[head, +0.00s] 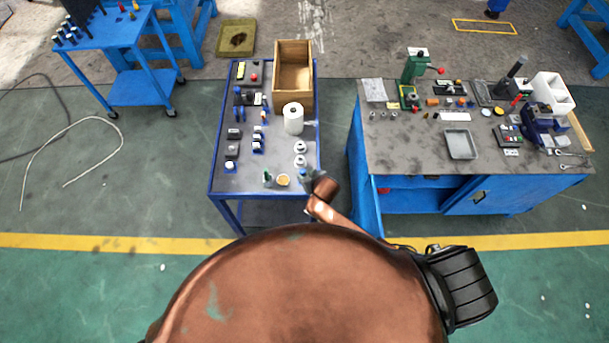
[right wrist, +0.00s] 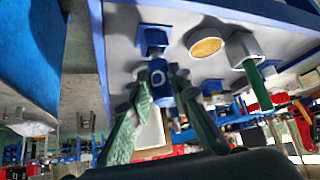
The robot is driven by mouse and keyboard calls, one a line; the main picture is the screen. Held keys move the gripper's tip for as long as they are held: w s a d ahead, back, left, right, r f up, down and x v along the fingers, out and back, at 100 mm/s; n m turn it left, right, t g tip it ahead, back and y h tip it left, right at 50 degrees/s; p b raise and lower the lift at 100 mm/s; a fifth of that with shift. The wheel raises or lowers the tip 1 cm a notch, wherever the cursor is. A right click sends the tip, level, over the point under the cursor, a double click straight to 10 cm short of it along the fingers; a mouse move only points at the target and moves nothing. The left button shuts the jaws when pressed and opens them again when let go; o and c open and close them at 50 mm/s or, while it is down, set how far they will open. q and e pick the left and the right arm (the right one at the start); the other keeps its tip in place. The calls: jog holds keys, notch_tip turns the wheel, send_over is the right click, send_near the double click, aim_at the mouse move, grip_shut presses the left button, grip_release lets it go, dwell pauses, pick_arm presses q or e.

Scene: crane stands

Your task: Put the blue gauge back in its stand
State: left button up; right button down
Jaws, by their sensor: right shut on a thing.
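A blue block that looks like the stand (right wrist: 152,38) is on the grey tabletop just beyond the gauge. I cannot tell whether gauge and block touch. In the head view my right gripper (head: 312,179) is over the near right corner of the blue-framed table (head: 235,187), and it hides most of the gauge. My left gripper is not in view.
A tan disc (head: 283,180) and a green-handled piece (head: 267,178) stand close to the left of my gripper. Small white pieces (head: 300,154), a white roll (head: 293,119) and a wooden box (head: 293,70) are farther back. A cluttered blue workbench (head: 410,150) stands to the right.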

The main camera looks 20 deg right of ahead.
jog(key=c, duration=1.7)
grip_release()
jog(key=shift+f, duration=0.1)
jog(key=p+v, duration=0.5)
